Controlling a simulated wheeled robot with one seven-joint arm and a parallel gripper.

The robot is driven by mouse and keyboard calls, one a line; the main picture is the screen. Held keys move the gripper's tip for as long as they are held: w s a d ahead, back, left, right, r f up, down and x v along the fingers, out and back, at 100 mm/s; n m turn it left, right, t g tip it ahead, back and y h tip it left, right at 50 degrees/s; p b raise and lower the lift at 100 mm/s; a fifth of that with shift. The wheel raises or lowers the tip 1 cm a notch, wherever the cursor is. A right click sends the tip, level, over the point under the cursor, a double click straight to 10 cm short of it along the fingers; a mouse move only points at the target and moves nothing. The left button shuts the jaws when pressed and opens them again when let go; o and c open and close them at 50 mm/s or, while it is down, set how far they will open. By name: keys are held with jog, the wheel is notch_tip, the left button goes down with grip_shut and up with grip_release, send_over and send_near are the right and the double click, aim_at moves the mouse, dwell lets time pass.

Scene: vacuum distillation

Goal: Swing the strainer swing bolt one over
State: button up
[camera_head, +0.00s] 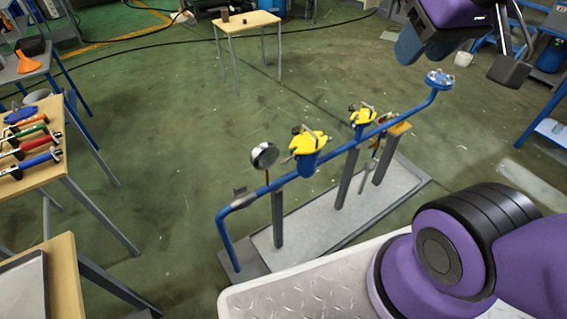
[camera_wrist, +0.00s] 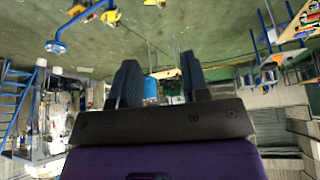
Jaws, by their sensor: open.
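Two yellow-topped blue strainers sit on a blue pipe run in the head view. The nearer strainer (camera_head: 308,148) stands left of the farther strainer (camera_head: 361,117). Small dark and metal parts show on their yellow tops, but the swing bolts are too small to tell apart. My gripper (camera_head: 452,62) is at the upper right of the head view, above and well apart from both strainers. In the wrist view my gripper (camera_wrist: 160,82) has its two fingers spread with nothing between them.
A round gauge (camera_head: 264,155) stands left of the nearer strainer. The pipe ends in a flange (camera_head: 439,79) at the right. Posts hold the pipe over a grey base plate (camera_head: 335,215). A tool table (camera_head: 50,170) stands at left, a small table (camera_head: 248,22) behind. Green floor between is clear.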

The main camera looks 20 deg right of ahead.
jog(key=shift+a, duration=0.25)
